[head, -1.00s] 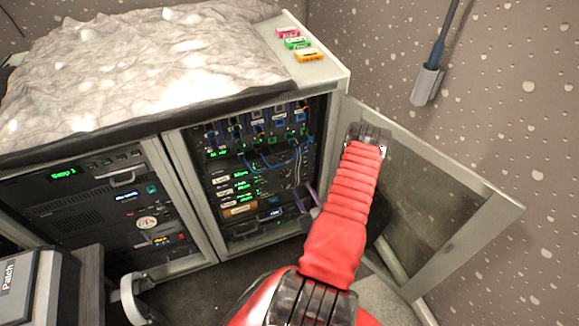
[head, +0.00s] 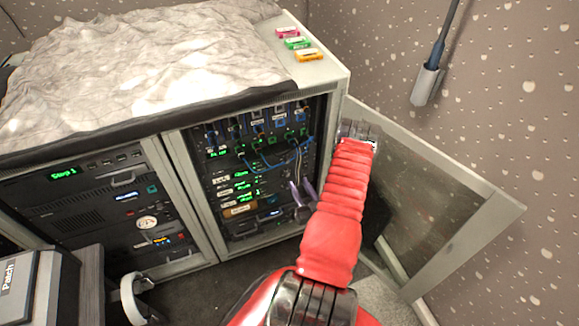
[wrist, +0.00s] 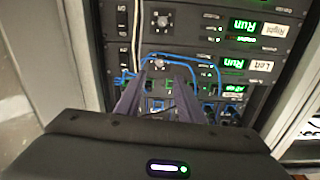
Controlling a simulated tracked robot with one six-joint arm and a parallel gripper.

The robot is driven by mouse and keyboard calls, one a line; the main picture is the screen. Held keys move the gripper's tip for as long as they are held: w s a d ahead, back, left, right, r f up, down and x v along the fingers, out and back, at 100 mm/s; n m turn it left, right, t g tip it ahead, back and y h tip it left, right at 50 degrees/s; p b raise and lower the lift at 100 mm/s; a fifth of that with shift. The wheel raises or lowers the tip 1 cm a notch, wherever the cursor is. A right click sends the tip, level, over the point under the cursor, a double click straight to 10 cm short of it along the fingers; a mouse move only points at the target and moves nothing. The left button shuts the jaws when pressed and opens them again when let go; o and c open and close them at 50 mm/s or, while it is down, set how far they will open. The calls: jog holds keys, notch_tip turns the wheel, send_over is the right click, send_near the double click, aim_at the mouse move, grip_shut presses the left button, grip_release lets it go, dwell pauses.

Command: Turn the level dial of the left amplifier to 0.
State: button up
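In the wrist view, which shows the rack upside down, the left amplifier (wrist: 235,65) carries a white "Left" label and a green "Run" display. Its level dial (wrist: 159,62) is small and pale, just beyond my fingertips; its pointer is too small to read. My gripper (wrist: 161,78) is open, with its two purple fingers apart on either side of the dial's line and nothing between them. In the head view, my gripper (head: 300,196) is in front of the rack's right side, and the left amplifier (head: 221,180) shows as a small lit row; its dial cannot be made out.
Blue cables (wrist: 200,62) hang close to my fingers. The open glass door (head: 430,200) stands right of my arm. Coloured cassettes (head: 297,43) lie on the cabinet top.

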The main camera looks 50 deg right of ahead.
aim_at(288, 162)
jog(key=x, duration=1.1)
jog(key=shift+w, duration=0.1)
jog(key=shift+c, duration=0.5)
grip_shut()
